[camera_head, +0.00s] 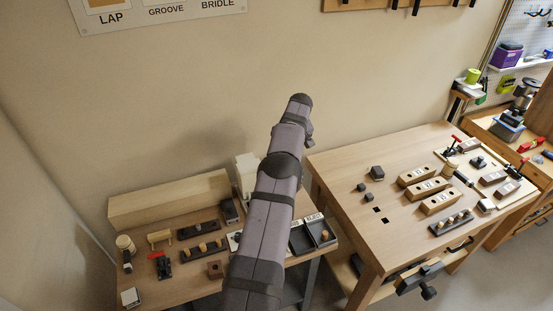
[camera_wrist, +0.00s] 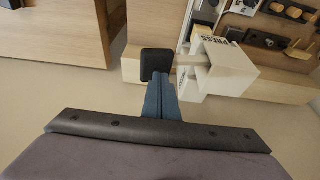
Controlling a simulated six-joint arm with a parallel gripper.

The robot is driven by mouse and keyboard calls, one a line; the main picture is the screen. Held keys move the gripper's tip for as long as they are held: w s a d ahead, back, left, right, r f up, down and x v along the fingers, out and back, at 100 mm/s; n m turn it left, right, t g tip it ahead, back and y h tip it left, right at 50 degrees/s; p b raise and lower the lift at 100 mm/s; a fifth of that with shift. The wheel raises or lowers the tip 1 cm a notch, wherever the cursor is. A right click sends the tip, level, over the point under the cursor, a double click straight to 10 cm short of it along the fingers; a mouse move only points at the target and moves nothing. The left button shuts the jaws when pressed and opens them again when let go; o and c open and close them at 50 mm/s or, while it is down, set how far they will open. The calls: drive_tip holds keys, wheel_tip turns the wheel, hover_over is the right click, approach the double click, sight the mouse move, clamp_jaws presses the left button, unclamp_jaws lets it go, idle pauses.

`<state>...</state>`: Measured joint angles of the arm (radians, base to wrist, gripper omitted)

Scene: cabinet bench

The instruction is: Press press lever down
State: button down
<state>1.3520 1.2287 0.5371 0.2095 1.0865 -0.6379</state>
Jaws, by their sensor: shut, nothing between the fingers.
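The press is a white block (camera_wrist: 226,70) with a "PRESS" label, at the upper right of the wrist view. Its lever (camera_wrist: 188,60) sticks out to the left and ends in a dark square knob (camera_wrist: 157,64). My gripper (camera_wrist: 161,78) is shut and empty, its blue fingers together. The fingertips overlap the lower edge of the knob in the wrist view; I cannot tell whether they touch it. In the head view the white press (camera_head: 246,168) stands at the back of the left bench, partly hidden by my arm. My fingers are not clearly visible there.
The left bench (camera_head: 135,208) carries a long wooden box (camera_head: 170,197), a red-handled clamp (camera_head: 161,264) and peg racks. Dark trays (camera_head: 320,232) lie right of my arm. The right bench (camera_head: 340,165) holds wooden blocks and clamps.

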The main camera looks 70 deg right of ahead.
drive_tip(key=shift+f, duration=0.2)
idle(0.4)
drive_tip(key=shift+s+d+f, duration=0.15)
drive_tip(key=shift+f, duration=0.3)
drive_tip(key=shift+s+d+f, duration=0.1)
drive_tip(key=shift+f, duration=0.35)
drive_tip(key=shift+s+d+f+b, duration=0.15)
drive_tip(key=shift+f+b, duration=0.15)
drive_tip(key=shift+f, duration=0.8)
drive_tip(key=shift+s+f+b, duration=0.1)
drive_tip(key=shift+f+b, duration=0.75)
drive_tip(key=shift+f, duration=0.4)
